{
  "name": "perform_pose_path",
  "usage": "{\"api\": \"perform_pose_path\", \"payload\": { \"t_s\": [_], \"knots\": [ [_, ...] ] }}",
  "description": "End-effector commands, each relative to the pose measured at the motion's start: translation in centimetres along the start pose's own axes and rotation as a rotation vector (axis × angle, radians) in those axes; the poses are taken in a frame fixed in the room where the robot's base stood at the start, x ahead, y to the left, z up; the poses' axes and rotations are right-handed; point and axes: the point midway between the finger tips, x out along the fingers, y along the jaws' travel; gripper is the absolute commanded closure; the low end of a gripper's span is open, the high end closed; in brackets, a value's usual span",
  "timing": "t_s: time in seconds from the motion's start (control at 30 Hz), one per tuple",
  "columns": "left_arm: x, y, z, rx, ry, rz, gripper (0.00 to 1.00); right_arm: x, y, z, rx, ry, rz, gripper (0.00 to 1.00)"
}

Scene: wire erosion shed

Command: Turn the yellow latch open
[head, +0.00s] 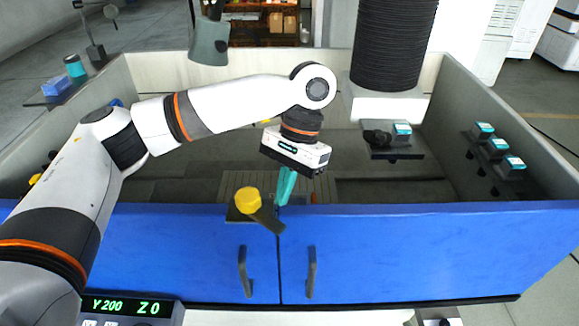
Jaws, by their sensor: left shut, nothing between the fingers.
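The yellow latch (248,201) is a round yellow knob on a dark plate at the top edge of the blue double doors, near the seam between them. A dark bar slants from it down across the seam. My left gripper (284,188) points down just right of the yellow knob, its teal fingers shut and empty. The fingertips are close to the dark bar; whether they touch it I cannot tell. My right gripper is not in view.
Two dark handles (311,272) stick out of the blue doors (400,255). Behind is a walled tank with a black bellows column (393,45) above it. Teal-topped blocks (497,146) sit on the right wall. A green readout (127,306) is at lower left.

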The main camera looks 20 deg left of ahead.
Motion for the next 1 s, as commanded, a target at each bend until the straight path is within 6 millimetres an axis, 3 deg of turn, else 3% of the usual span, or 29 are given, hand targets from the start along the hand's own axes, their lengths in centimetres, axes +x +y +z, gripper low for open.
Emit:
{"api": "perform_pose_path", "payload": {
  "t_s": [0.3,0.6,0.83,1.0],
  "knots": [
    [2.5,0.0,0.0,0.0,-0.001,0.0,1.0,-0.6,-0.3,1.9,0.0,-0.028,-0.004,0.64],
    [2.6,0.0,0.0,0.001,-0.001,0.001,1.0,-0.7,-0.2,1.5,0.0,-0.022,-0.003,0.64],
    [2.4,-0.4,-0.7,0.092,0.002,0.036,1.0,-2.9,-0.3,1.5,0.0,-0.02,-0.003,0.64],
    [2.8,-0.5,-0.7,0.126,0.001,0.05,1.0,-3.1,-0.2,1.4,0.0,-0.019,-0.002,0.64]
  ]
}}
